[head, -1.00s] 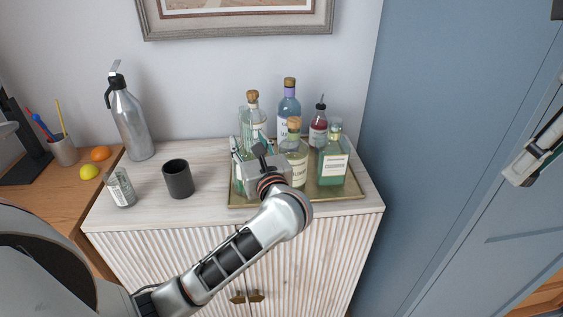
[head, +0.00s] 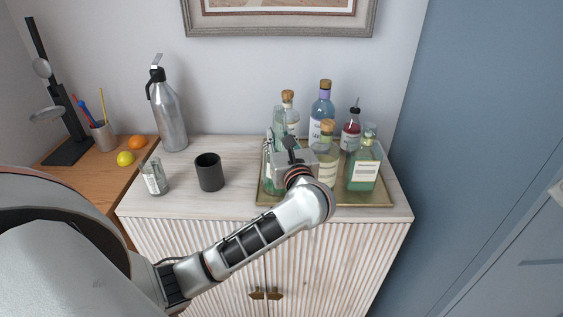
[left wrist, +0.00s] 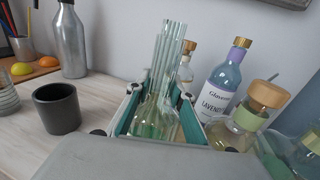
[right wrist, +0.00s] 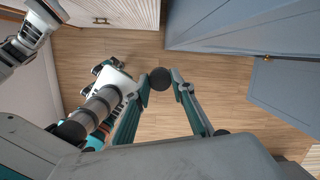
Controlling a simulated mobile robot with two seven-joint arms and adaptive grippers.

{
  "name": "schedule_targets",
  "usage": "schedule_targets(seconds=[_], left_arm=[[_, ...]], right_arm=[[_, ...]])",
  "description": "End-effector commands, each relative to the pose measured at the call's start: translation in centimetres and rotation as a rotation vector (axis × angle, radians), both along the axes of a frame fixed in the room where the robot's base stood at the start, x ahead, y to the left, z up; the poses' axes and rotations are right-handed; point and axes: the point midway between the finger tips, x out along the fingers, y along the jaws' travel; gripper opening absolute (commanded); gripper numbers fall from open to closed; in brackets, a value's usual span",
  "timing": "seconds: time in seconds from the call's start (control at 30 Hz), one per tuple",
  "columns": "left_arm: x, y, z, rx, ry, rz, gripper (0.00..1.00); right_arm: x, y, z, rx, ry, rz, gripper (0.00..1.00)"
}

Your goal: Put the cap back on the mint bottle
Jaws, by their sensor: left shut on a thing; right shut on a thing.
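A teal-green bottle (head: 363,172) with a pale label stands at the tray's right front. I see no cork on it, and its label is too small to read, so I cannot confirm it is the mint bottle. My left gripper (left wrist: 158,95) is shut around a clear, greenish glass thing (left wrist: 170,55) with long upright ribs, at the tray's left side. This also shows in the head view (head: 279,120). My right gripper (right wrist: 163,82) is shut on a dark round thing (right wrist: 160,79), possibly a cap, above the floor and away from the cabinet.
The brass tray (head: 385,200) also holds a lavender bottle (head: 321,112), a corked yellowish bottle (head: 328,168) and a red bottle (head: 351,132). A dark cup (head: 209,172), a small glass (head: 154,177) and a steel siphon (head: 169,118) stand left. The cabinet's front middle is clear.

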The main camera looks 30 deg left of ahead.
Motion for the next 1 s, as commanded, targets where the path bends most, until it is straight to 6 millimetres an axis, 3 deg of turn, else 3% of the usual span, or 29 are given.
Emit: schedule_targets(seconds=[0.57, 1.0], left_arm=[[0.0, 0.0, 1.6, 0.001, -0.005, 0.001, 0.00], [0.0, 0.0, 6.2, 0.000, -0.007, 0.000, 0.00]], right_arm=[[0.0, 0.0, 0.1, 0.000, 0.000, 0.000, 0.15], [0.0, 0.0, 0.2, 0.000, 0.000, 0.000, 0.15]])
